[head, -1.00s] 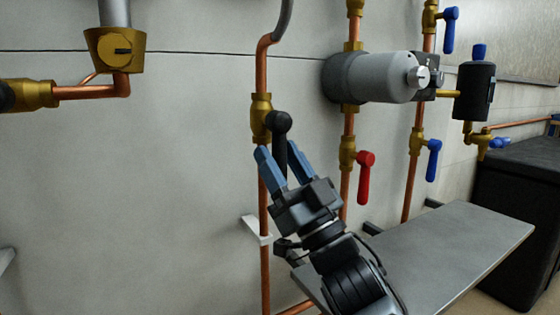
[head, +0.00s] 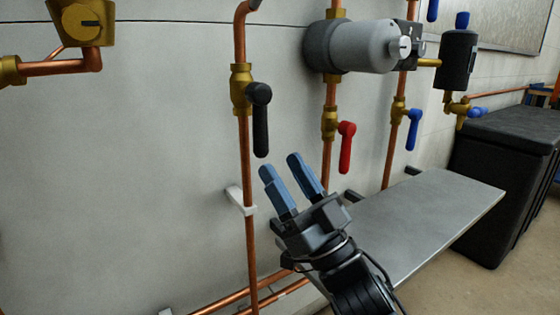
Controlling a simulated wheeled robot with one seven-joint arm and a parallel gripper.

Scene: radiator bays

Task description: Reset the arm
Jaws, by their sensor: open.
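My gripper (head: 283,171) shows in the head view, low and right of the middle, with its two blue fingers apart and nothing between them. My arm comes in from the lower right. The black valve handle (head: 261,120) hangs down from a brass valve (head: 241,90) on a vertical copper pipe. The fingertips are a little below the handle's end in the picture, and a gap shows between them.
A red-handled valve (head: 346,148) and a blue-handled valve (head: 413,130) are to the right, below a grey pump (head: 352,46). A grey shelf (head: 425,220) extends behind my arm. A black box (head: 505,180) stands at the far right.

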